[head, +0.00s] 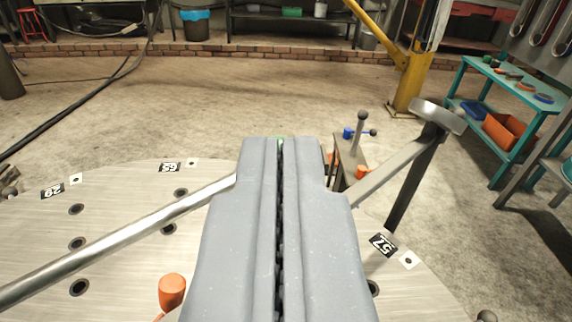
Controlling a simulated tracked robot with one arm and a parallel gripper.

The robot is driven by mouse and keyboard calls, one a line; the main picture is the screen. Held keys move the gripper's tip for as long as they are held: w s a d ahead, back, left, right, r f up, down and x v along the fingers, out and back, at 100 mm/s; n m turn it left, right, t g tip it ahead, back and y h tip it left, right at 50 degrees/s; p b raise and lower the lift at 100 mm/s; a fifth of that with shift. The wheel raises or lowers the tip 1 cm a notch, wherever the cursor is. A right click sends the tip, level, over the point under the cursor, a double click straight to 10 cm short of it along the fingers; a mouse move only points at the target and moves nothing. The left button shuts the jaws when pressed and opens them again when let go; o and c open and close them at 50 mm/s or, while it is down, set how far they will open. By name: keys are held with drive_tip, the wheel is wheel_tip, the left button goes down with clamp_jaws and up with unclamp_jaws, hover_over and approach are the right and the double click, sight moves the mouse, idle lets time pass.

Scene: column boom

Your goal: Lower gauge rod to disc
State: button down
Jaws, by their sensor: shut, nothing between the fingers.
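A large pale round disc (130,220) with dark holes and numbered tags lies below me, spanning the lower part of the head view. My gripper (282,145), two long grey fingers, is shut and empty, pointing away over the disc. A shiny metal rod (120,235) slants from the left edge up to the left side of the fingers, where its end is hidden. I cannot tell whether rod and bar are joined, or which is the gauge rod.
An orange knob (172,290) stands left of my fingers. Beyond the disc are a small stand with ball-ended levers (358,140), a yellow column (410,80) and a teal bench (515,85) with an orange bin (505,132). Concrete floor at left is mostly clear, with dark cables.

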drive_tip(key=w+f+p, duration=0.1)
drive_tip(key=w+f, duration=0.3)
drive_tip(key=w, duration=0.4)
drive_tip(key=shift+w+a+f+p, duration=0.15)
drive_tip(key=shift+w+f+p, duration=0.05)
drive_tip(key=shift+p, duration=0.15)
wheel_tip(320, 180, down, 10)
drive_tip(key=b, duration=0.4)
